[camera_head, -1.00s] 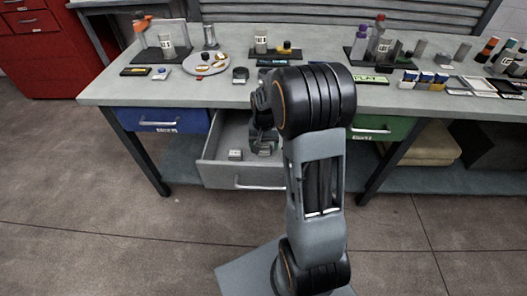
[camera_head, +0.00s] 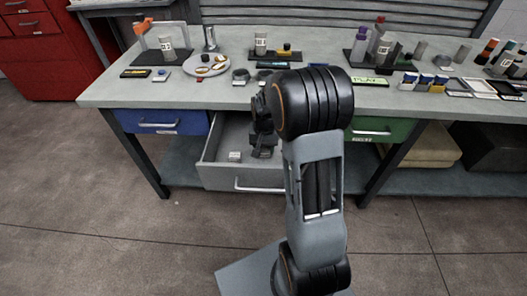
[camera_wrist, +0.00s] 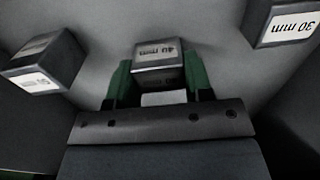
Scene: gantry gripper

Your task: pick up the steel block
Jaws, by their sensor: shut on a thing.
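My gripper (camera_wrist: 157,72) is shut on a steel block labelled 40 mm (camera_wrist: 158,56), which sits between its two green fingers in the wrist view. The open grey drawer (camera_head: 243,180) is under the bench in the head view, and my gripper (camera_head: 262,151) is inside its outline. A second steel block (camera_wrist: 45,62), its label partly readable as 50, lies to the left in the wrist view. A third, labelled 30 mm (camera_wrist: 287,22), is at the upper right. In the head view one small block (camera_head: 235,156) shows left of my gripper; the held block is hidden there.
The drawer's walls surround my gripper. The bench top (camera_head: 215,97) above holds a round plate (camera_head: 206,66), bottles and small parts. A shut blue drawer (camera_head: 160,122) is to the left and a green drawer (camera_head: 372,129) to the right. The floor in front is clear.

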